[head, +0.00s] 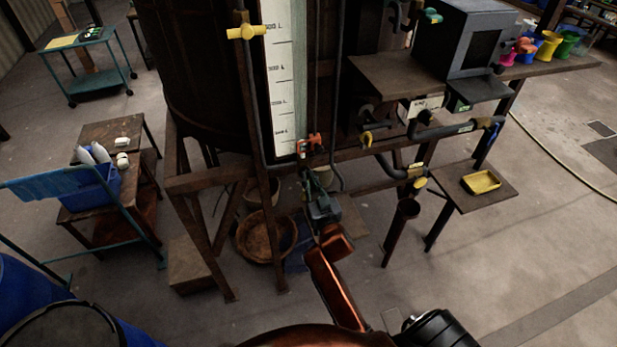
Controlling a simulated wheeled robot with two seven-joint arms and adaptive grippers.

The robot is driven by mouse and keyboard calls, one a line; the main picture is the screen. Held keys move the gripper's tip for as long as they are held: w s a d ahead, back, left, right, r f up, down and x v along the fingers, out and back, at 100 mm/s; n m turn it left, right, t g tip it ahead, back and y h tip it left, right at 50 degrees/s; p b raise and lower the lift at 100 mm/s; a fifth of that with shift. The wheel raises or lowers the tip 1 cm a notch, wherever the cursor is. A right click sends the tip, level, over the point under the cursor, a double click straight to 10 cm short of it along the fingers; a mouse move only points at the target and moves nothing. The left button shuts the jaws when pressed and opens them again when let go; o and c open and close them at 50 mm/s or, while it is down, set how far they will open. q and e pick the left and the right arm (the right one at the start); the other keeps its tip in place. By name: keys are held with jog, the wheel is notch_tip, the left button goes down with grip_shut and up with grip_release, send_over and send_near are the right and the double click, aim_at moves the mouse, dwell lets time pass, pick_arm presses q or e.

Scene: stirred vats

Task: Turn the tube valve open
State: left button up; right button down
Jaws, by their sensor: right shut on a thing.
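The tube valve (314,140) is a small red-orange handle low on the tall white level scale (283,75), at the front of the dark vat. My right gripper (308,178) reaches up from below, just under the valve and the vat's frame rail. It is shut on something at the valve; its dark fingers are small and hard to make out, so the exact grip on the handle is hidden. My left gripper is not in view.
A yellow valve (246,32) sits on a pipe left of the scale. A round brown basin (266,236) stands below the vat. Dark pipes run right of the valve toward a small table with a yellow tray (481,182). A blue crate (95,187) stands at left.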

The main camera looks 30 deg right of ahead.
jog(key=c, duration=2)
grip_release()
jog(key=v, duration=1.2)
jog(key=shift+f, duration=0.1)
